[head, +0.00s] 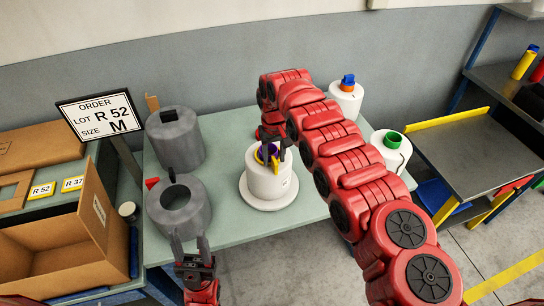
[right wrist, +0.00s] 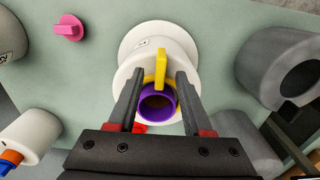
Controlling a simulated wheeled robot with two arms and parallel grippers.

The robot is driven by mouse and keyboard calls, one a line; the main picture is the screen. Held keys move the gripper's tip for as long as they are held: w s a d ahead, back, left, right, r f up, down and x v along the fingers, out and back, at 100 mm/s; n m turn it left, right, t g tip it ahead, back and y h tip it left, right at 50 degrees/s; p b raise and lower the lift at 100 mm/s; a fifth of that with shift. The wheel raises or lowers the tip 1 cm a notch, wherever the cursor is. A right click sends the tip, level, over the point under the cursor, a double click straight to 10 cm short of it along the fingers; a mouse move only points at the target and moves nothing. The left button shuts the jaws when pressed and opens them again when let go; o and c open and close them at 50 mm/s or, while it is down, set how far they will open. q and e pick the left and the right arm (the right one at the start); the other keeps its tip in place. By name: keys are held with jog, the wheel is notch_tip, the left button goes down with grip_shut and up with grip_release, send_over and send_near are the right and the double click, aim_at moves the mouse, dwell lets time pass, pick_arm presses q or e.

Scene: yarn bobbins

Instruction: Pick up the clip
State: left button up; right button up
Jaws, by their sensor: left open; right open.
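A yellow clip (right wrist: 161,66) sits at the rim of the purple core (right wrist: 157,105) of a white bobbin (right wrist: 125,68) in the right wrist view. The bobbin stands on a round white base in the head view (head: 268,180). My right gripper (right wrist: 160,82) is open above the bobbin, its fingers on either side of the clip and core. I cannot tell whether they touch. In the head view, the arm and gripper (head: 271,155) partly hide the clip. My left gripper (head: 189,244) is open and empty near the table's front edge.
Two grey bobbins (head: 174,142) stand left, a small red piece (head: 151,183) by them. White bobbins with a blue-orange top (head: 347,100) and green core (head: 390,150) stand right. A pink piece (right wrist: 69,29) lies on the table. An open cardboard box (head: 70,235) is far left.

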jog(key=shift+f, duration=0.95)
grip_shut()
